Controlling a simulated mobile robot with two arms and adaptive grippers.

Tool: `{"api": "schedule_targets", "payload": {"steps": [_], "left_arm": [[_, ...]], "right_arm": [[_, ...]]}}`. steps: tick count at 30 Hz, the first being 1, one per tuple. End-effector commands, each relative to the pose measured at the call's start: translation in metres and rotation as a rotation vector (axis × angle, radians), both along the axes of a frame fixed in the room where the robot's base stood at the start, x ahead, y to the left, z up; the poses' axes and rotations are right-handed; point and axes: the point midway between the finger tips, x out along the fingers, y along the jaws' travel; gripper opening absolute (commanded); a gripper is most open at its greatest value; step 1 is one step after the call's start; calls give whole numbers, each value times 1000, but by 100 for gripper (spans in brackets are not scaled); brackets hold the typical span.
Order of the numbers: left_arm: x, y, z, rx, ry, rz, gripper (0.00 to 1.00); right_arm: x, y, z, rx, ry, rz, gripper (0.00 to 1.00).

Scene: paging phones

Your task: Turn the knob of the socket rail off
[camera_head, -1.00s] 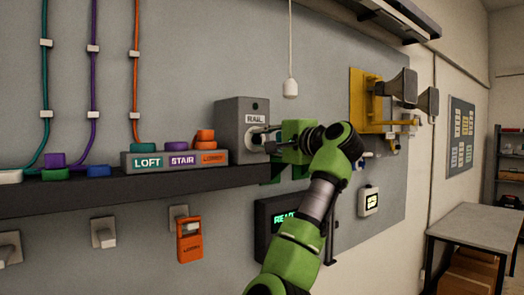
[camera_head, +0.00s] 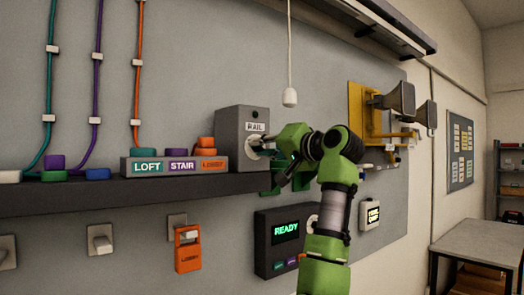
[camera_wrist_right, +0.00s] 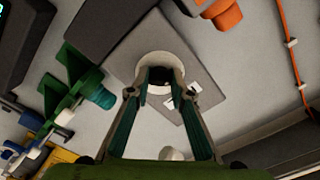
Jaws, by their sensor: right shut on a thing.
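The socket rail's grey box (camera_head: 232,118), labelled RAIL, sits at the right end of the dark shelf in the head view. Its round pale knob (camera_wrist_right: 160,61) shows in the wrist view, partly hidden behind the fingers. My right gripper (camera_head: 267,147) reaches the box's front face from the right. In the wrist view my right gripper (camera_wrist_right: 160,84) has its fingers closed around the knob's middle grip. The fingers hide the grip, so I cannot tell its setting. A small dark round spot (camera_head: 255,113) is above the label. My left gripper is out of view.
A block labelled LOFT, STAIR and LOBBY (camera_head: 174,166) stands left of the box on the shelf (camera_head: 120,190). A READY display panel (camera_head: 285,237) hangs below. A pull cord (camera_head: 290,97) hangs above, and a yellow bracket with horns (camera_head: 372,115) is at the right.

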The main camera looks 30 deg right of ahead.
Motion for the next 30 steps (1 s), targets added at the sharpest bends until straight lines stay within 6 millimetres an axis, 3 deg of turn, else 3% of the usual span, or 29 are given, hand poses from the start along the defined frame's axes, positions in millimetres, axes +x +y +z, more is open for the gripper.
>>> {"api": "schedule_targets", "payload": {"steps": [17, 18, 20, 30], "left_arm": [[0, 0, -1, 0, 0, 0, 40], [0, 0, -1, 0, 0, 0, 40], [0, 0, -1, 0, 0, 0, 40], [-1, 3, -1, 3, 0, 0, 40]], "right_arm": [[2, 1, -5, -36, 9, 4, 0], [2, 1, -5, -36, 9, 4, 23], [2, 1, -5, -36, 9, 4, 38], [0, 0, -2, -34, 2, 1, 38]]}}
